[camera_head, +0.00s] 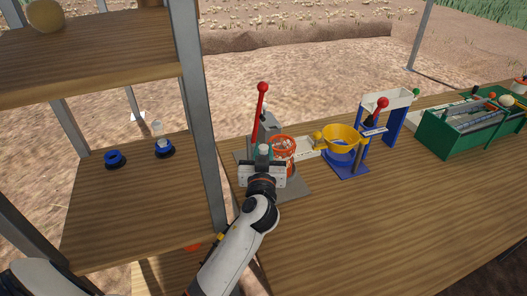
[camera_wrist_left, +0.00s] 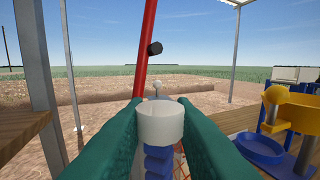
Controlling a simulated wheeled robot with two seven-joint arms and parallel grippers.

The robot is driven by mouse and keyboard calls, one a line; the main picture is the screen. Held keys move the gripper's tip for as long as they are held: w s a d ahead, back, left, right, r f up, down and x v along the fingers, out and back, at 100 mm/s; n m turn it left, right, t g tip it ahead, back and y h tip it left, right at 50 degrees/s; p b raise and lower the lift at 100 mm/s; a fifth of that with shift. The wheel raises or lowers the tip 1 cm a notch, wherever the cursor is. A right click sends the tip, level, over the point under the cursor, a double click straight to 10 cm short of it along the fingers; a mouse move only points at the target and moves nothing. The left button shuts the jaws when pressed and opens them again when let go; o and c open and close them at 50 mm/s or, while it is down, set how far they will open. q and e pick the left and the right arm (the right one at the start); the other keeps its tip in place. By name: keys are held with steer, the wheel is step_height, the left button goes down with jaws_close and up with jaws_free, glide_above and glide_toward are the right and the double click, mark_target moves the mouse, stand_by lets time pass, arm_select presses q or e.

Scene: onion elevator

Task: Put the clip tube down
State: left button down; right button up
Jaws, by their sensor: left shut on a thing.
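My left gripper (camera_head: 263,158) is over the grey machine base at the table's left end. The gripper hides the lower end. My right gripper is not in view.
A red lever (camera_head: 261,103) stands just behind the gripper. An orange basket (camera_head: 283,146) and a yellow funnel on a blue stand (camera_head: 342,136) are to the right. The left shelf holds blue rings (camera_head: 115,158), one with a clear tube. The front table is clear.

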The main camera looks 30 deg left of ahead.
arm_select(q)
steer(key=c, duration=1.2)
jaws_free()
steer(key=b+v, duration=0.3)
steer(key=v, duration=0.9)
